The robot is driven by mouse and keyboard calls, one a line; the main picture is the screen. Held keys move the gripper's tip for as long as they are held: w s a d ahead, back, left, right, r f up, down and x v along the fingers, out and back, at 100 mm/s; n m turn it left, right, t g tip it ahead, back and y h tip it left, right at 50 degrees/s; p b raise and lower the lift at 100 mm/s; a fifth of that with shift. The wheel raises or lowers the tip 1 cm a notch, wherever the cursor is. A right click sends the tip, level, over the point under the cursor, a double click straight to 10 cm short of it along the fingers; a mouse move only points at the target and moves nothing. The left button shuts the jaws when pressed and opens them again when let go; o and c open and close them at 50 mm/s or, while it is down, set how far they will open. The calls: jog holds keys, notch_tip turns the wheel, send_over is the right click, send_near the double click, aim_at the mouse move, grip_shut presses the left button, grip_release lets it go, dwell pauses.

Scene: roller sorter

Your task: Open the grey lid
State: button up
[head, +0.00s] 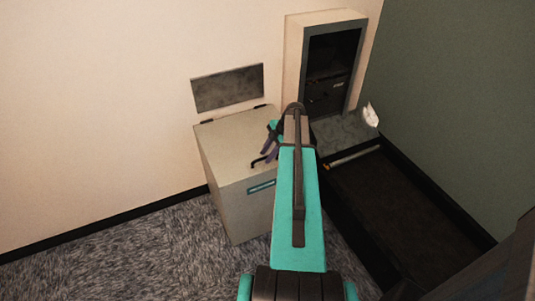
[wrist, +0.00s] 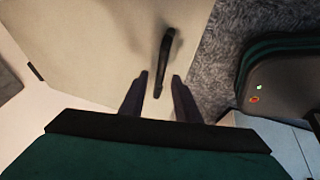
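The grey lid (head: 232,137) lies flat and closed on top of a pale grey box (head: 230,195) against the wall. Its black handle (head: 260,161) is near the front right edge. In the wrist view, the lid (wrist: 105,50) fills the upper left and the handle (wrist: 166,62) stands out from it. My gripper (head: 268,148) is over the lid near the handle, partly hidden by my arm. In the wrist view, my gripper (wrist: 160,82) has its two dark fingers apart, with the handle's near end between or just beyond their tips. I cannot tell whether they touch it.
Black hinges (head: 207,121) sit at the lid's wall side. A grey panel (head: 228,88) is on the wall above. To the right stand a cabinet with a dark opening (head: 332,65), a white crumpled item (head: 370,115) and a dark sunken bed (head: 400,200). Carpet (head: 150,240) lies clear at left.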

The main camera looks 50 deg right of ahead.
grip_shut()
